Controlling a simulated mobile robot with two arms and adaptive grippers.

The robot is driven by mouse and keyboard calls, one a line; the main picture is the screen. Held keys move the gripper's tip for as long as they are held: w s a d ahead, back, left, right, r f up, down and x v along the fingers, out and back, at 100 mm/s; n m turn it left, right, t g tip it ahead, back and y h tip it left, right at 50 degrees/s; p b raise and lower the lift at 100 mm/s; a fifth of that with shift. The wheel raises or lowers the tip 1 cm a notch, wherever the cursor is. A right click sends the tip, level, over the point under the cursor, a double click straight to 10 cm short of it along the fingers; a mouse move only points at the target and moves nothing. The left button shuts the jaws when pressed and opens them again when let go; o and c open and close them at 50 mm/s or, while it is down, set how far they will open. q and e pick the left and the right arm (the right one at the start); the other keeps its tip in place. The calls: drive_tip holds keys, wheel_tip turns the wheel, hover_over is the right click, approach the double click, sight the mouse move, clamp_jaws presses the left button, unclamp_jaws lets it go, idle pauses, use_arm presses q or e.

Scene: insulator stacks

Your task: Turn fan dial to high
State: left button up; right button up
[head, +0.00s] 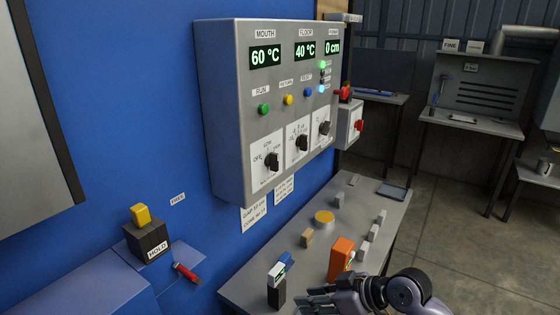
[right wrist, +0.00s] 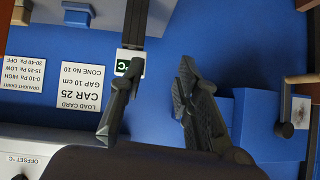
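The grey control panel (head: 225,110) stands on the blue wall in the head view. Its lower front carries three black dials on white plates: a left dial (head: 271,160), a middle dial (head: 302,143) and a right dial (head: 323,128). The left plate shows OFF and LOW; the other print is too small to read, so I cannot tell which is the fan dial. My right gripper (head: 335,300) is low at the front, below the panel and apart from the dials. In the right wrist view its two fingers (right wrist: 158,70) are spread with nothing gripped between them. My left gripper is not in view.
A bench below the panel holds a handheld meter (head: 278,287), an orange object (head: 341,258), a yellow-topped disc (head: 324,217) and several small blocks. A red-knobbed switch box (head: 349,125) sits right of the panel. A HOLD block (head: 148,240) stands at left.

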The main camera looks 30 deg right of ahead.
drive_tip(key=w+d+r+t, duration=0.35)
drive_tip(key=d+r, duration=0.25)
drive_tip(key=r, duration=0.5)
drive_tip(key=t+y, duration=0.2)
drive_tip(key=t, duration=0.2)
approach(278, 161)
drive_tip(key=p+x, duration=0.7)
drive_tip(key=x, duration=0.1)
drive_tip(key=shift+w+r+p, duration=0.1)
drive_tip(key=shift+w+p, duration=0.05)
drive_tip(key=shift+p, duration=0.2)
drive_tip(key=shift+w+a, duration=0.25)
drive_tip(key=shift+w, duration=0.3)
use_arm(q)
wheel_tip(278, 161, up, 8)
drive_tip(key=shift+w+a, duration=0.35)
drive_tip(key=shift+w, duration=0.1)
use_arm(e)
drive_tip(key=shift+c, duration=0.4)
drive_tip(key=shift+s, duration=0.1)
clamp_jaws()
